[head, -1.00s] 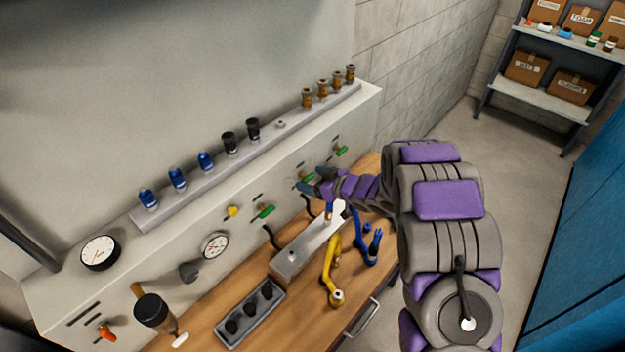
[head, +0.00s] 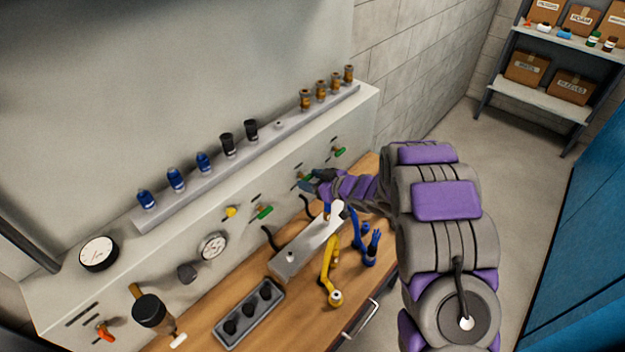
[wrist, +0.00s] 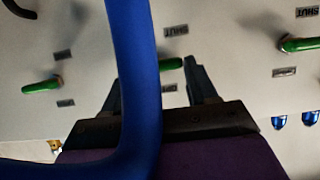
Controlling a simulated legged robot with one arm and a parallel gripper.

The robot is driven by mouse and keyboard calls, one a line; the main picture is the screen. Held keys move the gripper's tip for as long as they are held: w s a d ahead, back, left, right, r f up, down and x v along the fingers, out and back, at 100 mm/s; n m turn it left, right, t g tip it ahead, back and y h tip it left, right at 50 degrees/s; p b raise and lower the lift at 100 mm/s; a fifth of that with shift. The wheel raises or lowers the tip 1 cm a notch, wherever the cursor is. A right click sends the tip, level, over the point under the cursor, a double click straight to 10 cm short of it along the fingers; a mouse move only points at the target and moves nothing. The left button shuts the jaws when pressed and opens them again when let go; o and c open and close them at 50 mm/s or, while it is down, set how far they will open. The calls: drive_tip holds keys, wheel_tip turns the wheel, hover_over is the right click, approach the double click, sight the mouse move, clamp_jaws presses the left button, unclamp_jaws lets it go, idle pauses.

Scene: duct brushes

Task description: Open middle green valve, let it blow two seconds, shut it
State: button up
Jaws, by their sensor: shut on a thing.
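Three green valves sit in a row on the pale sloped panel. The middle green valve (head: 304,177) is between the left green valve (head: 264,212) and the right green valve (head: 339,151). My gripper (head: 312,186) is at the middle one, shut on its handle, and covers part of it in the head view. In the wrist view the middle green handle (wrist: 171,64) lies between the two fingers (wrist: 155,82), in line with its neighbours. A blue tube-like part close to the camera (wrist: 135,80) hides its left portion.
A yellow bent piece (head: 329,275) and a blue branched piece (head: 371,250) stand on the wooden bench below my arm, beside a grey block (head: 295,258). A black-slotted tray (head: 248,312) is nearer.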

drive_tip(key=shift+f+b, duration=0.1)
drive_tip(key=shift+b, duration=0.35)
drive_tip(key=shift+s+a+f+n+t+h+b, duration=0.25)
drive_tip(key=shift+n+t+b, duration=0.9)
drive_tip(key=shift+n+b, duration=1.2)
drive_tip(key=shift+s+a+f+n+t+h+b, duration=0.1)
drive_tip(key=shift+s+f+n+t+h+b, duration=0.2)
drive_tip(key=shift+n+t+b, duration=1.4)
drive_tip(key=shift+s+a+f+n+t+h+b, duration=0.2)
drive_tip(key=shift+n+t+h+b, duration=0.3)
drive_tip(key=shift+n+b, duration=2.45)
drive_tip(key=shift+w+f+m+b, duration=0.1)
drive_tip(key=shift+f+m+b, duration=0.05)
drive_tip(key=shift+m+b, duration=0.3)
drive_tip(key=o, duration=1.1)
drive_tip(key=shift+a, duration=0.1)
drive_tip(key=shift+c, duration=0.2)
